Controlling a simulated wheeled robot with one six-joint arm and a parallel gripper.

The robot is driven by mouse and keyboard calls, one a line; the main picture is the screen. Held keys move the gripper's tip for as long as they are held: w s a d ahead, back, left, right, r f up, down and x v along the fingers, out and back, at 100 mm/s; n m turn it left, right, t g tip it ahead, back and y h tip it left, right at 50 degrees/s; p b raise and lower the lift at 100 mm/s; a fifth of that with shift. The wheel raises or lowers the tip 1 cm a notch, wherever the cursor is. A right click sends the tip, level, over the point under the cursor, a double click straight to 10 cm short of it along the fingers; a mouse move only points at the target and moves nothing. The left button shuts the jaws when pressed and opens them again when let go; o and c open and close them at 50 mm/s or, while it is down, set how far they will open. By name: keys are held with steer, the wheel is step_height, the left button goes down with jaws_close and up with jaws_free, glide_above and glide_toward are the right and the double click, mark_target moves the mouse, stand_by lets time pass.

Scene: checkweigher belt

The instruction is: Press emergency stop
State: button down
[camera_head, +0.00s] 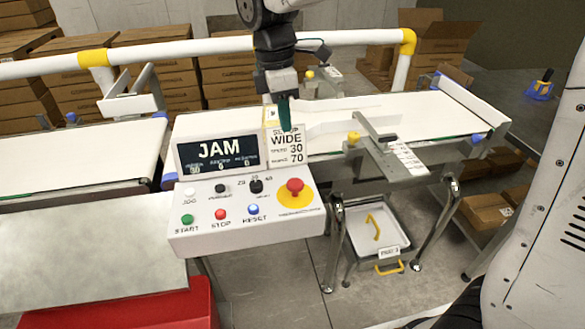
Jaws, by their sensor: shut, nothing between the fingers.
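The emergency stop is a red mushroom button (295,187) on a yellow round base at the right end of the white control panel (247,231). My gripper (285,126) hangs above and behind the panel, fingers pointing down and shut with nothing between them. It is in front of the setup card (286,150) beside the display and covers part of it. The gripper appears apart from the red button, higher in the picture. The display (222,152) reads JAM.
Green start (187,219), red stop (220,214) and blue reset (253,209) buttons and a black selector knob (256,186) share the panel. White belts (80,150) run behind it. A white rail (200,48) crosses the back. A red box (170,305) stands below left.

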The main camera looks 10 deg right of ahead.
mark_target(295, 183)
steer(key=f, duration=0.4)
steer(key=d+f, duration=0.1)
steer(key=f, duration=0.4)
steer(key=s+f, duration=0.1)
steer(key=f, duration=0.4)
steer(key=shift+d, duration=0.2)
steer(key=shift+f, duration=0.8)
steer(key=shift+s+d+f, duration=0.15)
steer(key=shift+s+f, duration=0.15)
steer(key=shift+r, duration=0.1)
steer(key=shift+w+r, duration=0.15)
steer(key=shift+r, duration=0.15)
step_height(295, 183, up, 14)
steer(key=w+a, duration=0.1)
steer(key=shift+w+a+r, duration=0.15)
steer(key=shift+a, duration=0.2)
